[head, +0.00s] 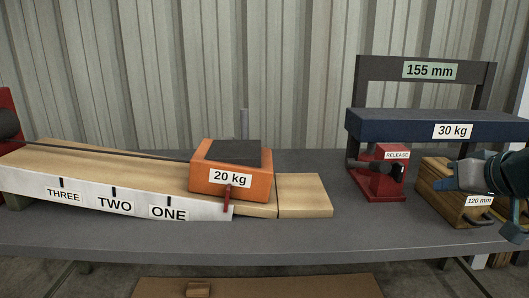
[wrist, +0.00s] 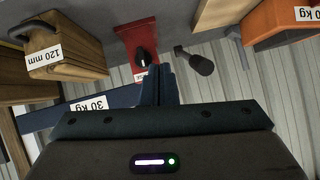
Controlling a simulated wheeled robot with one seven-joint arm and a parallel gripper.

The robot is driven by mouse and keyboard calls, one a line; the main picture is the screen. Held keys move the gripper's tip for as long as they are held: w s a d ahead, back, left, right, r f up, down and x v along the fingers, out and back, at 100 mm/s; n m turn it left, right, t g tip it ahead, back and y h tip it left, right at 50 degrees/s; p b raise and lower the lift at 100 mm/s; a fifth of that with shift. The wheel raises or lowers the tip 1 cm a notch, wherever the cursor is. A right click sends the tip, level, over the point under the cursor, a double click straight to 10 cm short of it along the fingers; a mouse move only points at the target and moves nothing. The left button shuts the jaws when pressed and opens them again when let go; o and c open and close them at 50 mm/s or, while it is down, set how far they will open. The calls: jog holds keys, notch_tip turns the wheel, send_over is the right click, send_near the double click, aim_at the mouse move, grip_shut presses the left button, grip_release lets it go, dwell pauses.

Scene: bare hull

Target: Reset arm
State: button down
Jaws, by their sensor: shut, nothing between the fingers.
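My gripper (head: 445,183) reaches in from the right edge of the head view, in front of the upper part of a wooden block labelled 120 mm (head: 444,207). Only the end of my arm is in that view. In the wrist view, my gripper (wrist: 160,72) has its dark fingers together, with nothing seen between them. The 120 mm block (wrist: 62,48) shows at the upper left there, apart from the fingertips. I cannot tell in the head view whether the gripper touches the block.
A red release jack (head: 388,178) stands under a navy 30 kg beam (head: 400,126), with a dark 155 mm frame (head: 363,75) behind. An orange 20 kg block (head: 205,183) sits on the wooden ramp (head: 120,165) at left. The grey bench (head: 290,232) is clear along its front.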

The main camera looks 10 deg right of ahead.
jog(key=a+r+n+g+y+p, duration=0.1)
jog(key=a+r+g+p, duration=0.2)
jog(key=a+p, duration=0.85)
jog(key=a+r+n+g+y+p, duration=0.1)
jog(key=a+r+g+p, duration=0.25)
jog(key=a+p, duration=0.8)
jog(key=s+a+r+g+h+p, duration=0.1)
jog(key=s+a+p, duration=0.4)
jog(key=p, duration=0.2)
jog(key=shift+s+a+r+n+g+h+p, duration=0.25)
jog(key=shift+s+a+n+g+h+p, duration=0.05)
jog(key=shift+s+a+g+h, duration=0.1)
jog(key=shift+d, duration=0.1)
